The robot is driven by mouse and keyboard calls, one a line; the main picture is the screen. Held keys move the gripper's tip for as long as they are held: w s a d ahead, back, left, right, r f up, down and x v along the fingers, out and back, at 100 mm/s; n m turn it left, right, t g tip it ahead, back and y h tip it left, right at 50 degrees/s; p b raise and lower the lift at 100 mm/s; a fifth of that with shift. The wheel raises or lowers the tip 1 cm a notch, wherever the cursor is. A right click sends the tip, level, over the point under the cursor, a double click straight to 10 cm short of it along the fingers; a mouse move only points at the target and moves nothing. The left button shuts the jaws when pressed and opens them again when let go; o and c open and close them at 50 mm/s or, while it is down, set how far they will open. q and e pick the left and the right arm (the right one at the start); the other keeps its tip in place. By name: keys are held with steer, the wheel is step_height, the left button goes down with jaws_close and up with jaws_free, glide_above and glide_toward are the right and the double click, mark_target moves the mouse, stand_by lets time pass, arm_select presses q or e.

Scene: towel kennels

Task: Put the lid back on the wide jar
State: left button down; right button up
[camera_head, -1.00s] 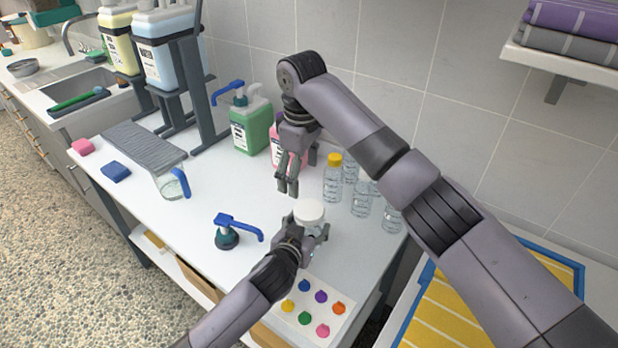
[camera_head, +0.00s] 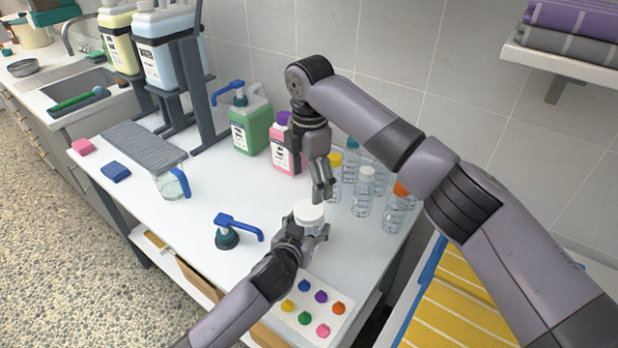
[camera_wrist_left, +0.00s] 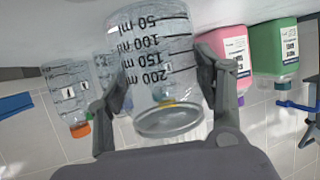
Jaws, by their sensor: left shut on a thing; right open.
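The wide jar is clear, with a millilitre scale, and fills the middle of the left wrist view (camera_wrist_left: 155,50). My left gripper (camera_head: 308,232) is shut around its sides; its fingers flank the jar in the left wrist view. A white round lid (camera_head: 309,212) shows at the jar's top in the head view, between the left fingers. The left wrist view shows a clear rim, so I cannot tell whether the lid is seated.
Several clear bottles (camera_head: 362,195) stand just right of my right gripper. Pink (camera_head: 283,150) and green (camera_head: 250,130) bottles stand behind. A blue-handled pump (camera_head: 228,234) is to the left, and a color-dot card (camera_head: 318,312) is in front. The table's left middle is mostly clear.

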mark_target(309, 209)
step_height(309, 209, down, 8)
steer(key=shift+f, duration=0.1)
stand_by(0.4)
steer(key=shift+c, duration=0.6)
